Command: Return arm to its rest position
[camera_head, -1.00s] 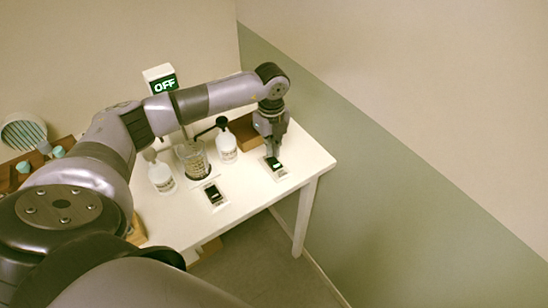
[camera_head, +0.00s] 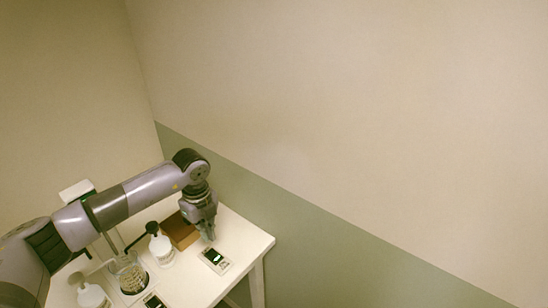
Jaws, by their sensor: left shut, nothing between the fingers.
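My left arm reaches in from the lower left over the white table (camera_head: 240,243). My left gripper (camera_head: 209,238) points down near the table's right end. It is shut and empty, just behind a small device with a dark green display (camera_head: 215,260). The fingertips look close to the device's far edge; whether they touch it I cannot tell. My right gripper is out of view.
A brown box (camera_head: 180,232) stands left of the gripper. White bottles (camera_head: 162,251) and a glass beaker (camera_head: 130,275) stand further left. A second device (camera_head: 153,302) is cut by the bottom edge. Walls close off the back and right.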

